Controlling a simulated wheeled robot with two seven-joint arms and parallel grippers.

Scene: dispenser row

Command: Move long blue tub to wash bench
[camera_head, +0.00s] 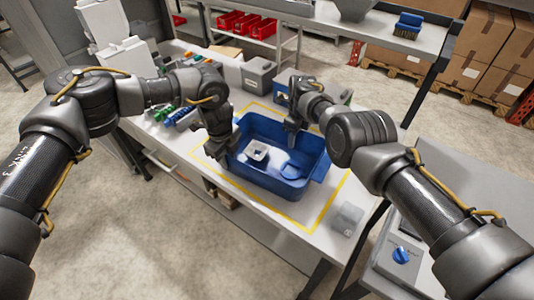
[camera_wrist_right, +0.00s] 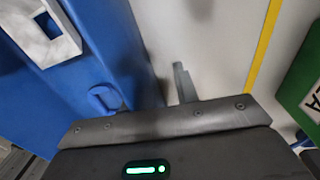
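The long blue tub (camera_head: 262,183) stands on a white table inside a yellow taped outline. My left gripper (camera_head: 222,152) is at the tub's left end. My right gripper (camera_head: 293,138) is at its far right side, by the rim. The right wrist view shows the tub's blue wall (camera_wrist_right: 115,35) on the left and one grey finger (camera_wrist_right: 183,83) beside it, apart from the wall. The other fingertips are hidden or too dark to tell.
A back bench (camera_head: 345,22) carries a blue brush (camera_head: 408,25). A grey surface with a blue knob (camera_head: 401,255) is at lower right. A clear small container (camera_head: 347,218) stands near the table's right corner. Grey bins (camera_head: 258,75) and small coloured items are behind and left.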

